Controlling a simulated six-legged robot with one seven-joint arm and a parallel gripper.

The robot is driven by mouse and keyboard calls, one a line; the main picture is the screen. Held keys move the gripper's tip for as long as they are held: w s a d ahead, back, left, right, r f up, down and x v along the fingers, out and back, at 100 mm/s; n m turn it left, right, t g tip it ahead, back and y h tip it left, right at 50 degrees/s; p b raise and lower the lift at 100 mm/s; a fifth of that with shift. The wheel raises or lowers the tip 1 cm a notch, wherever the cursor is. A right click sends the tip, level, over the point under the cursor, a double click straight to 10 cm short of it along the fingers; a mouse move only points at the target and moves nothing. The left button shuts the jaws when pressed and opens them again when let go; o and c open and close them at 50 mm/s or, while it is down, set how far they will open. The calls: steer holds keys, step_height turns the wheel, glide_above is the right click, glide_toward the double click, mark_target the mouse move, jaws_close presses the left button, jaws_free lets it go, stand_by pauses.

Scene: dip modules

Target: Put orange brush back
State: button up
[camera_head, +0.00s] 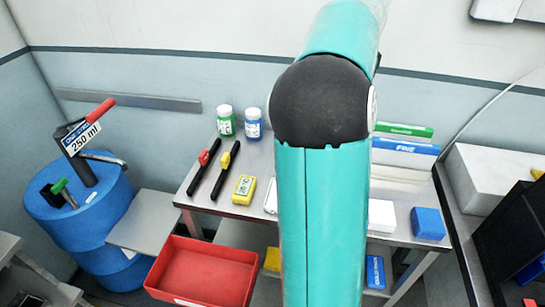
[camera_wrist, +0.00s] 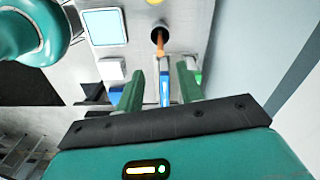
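In the wrist view, a thin orange-brown piece (camera_wrist: 160,42), which looks like the orange brush, shows at a dark round opening (camera_wrist: 156,33) in a light surface. Whether it stands inside the opening or lies across it, I cannot tell. My gripper (camera_wrist: 160,72) has two green fingers, spread apart with a gap between them. The orange piece lies beyond the fingertips, roughly in line with the gap, and no contact shows. In the head view my teal arm covers the middle of the table, and neither the gripper nor the orange piece can be seen.
Two bottles, two black tools and a yellow block (camera_head: 244,190) are on the left. A red tray (camera_head: 203,272) sits in front; a blue drum (camera_head: 92,222) stands far left.

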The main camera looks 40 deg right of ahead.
steer(key=a+f+n+t+y, duration=0.1)
steer(key=a+f+n+t, duration=0.15)
steer(key=a+n, duration=1.7)
steer(key=s+a+f+n+t, duration=0.1)
steer(key=s+a+f+n, duration=0.2)
steer(key=a, duration=0.8)
steer(key=s+a+f+n+t+h, duration=0.1)
steer(key=s+a+f+n+t, duration=0.1)
steer(key=a, duration=0.8)
steer(key=s+f+n, duration=0.1)
steer(key=s, duration=0.1)
steer(key=shift+s+a, duration=0.35)
steer(key=shift+a, duration=0.05)
steer(key=shift+a, duration=0.1)
